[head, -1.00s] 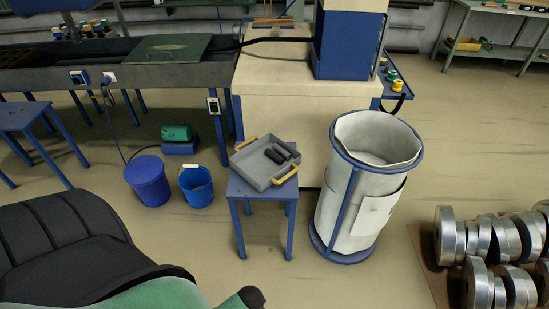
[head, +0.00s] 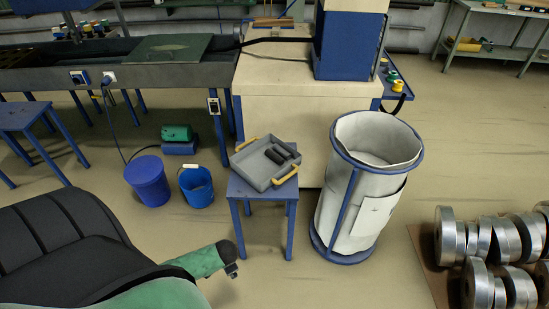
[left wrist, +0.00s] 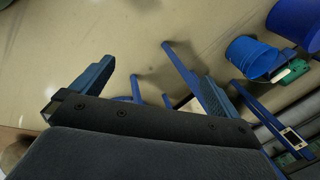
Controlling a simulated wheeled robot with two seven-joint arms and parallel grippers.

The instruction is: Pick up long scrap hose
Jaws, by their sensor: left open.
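Two short black hose pieces lie side by side in a grey tray with yellow handles (head: 258,182). One hose piece (head: 286,149) is at the right and the other (head: 274,157) is just left of it. I cannot tell which is longer. The tray sits on a blue stool (head: 263,195). In the left wrist view, my left gripper (left wrist: 155,72) is open and empty, with blue legs and floor beyond its fingers. No hose shows there. In the head view, my left arm is low at the left, short of the stool. My right gripper is not in view.
A tall white bin with a blue frame (head: 348,215) stands right of the stool. Metal rolls (head: 452,238) lie at the lower right. A beige machine cabinet (head: 275,115) stands behind.

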